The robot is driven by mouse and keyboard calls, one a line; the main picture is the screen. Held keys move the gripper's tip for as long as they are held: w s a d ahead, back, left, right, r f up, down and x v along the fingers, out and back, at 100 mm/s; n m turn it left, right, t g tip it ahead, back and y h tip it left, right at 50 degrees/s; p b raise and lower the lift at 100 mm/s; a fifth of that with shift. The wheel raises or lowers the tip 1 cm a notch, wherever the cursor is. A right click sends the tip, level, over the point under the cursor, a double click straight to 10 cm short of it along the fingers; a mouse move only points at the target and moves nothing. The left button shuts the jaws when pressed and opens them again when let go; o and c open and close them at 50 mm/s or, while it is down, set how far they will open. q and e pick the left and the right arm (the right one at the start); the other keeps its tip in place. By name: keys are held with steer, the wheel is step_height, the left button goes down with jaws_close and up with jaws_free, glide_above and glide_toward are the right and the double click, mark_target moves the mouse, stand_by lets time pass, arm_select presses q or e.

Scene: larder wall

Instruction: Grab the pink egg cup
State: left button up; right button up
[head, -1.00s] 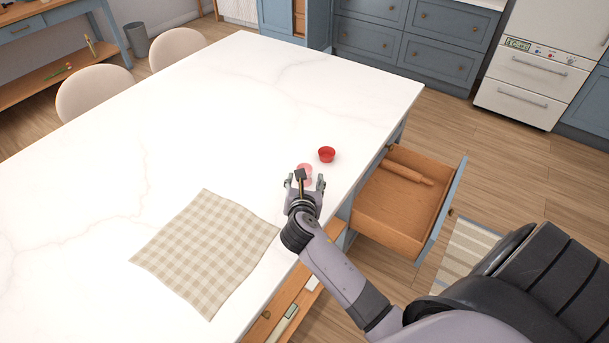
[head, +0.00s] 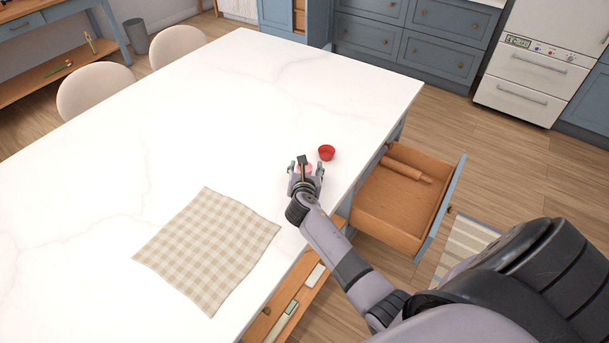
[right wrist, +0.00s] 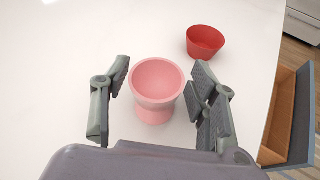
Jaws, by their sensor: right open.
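The pink egg cup (right wrist: 157,88) stands upright on the white worktop in the right wrist view, between the two open fingers of my right gripper (right wrist: 160,95). Gaps show between the cup and both fingers, the right finger being closer. In the head view my right gripper (head: 305,172) is over the worktop near its right edge and hides most of the egg cup (head: 308,168). My left gripper is not in view.
A red cup (right wrist: 205,41) stands just beyond the egg cup, also seen in the head view (head: 326,153). A checked cloth (head: 208,250) lies to the left. An open drawer (head: 395,215) with a rolling pin (head: 406,170) juts out right. The worktop (head: 200,120) is otherwise clear.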

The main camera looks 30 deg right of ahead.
steer(key=c, duration=1.1)
steer(key=shift+c, duration=0.2)
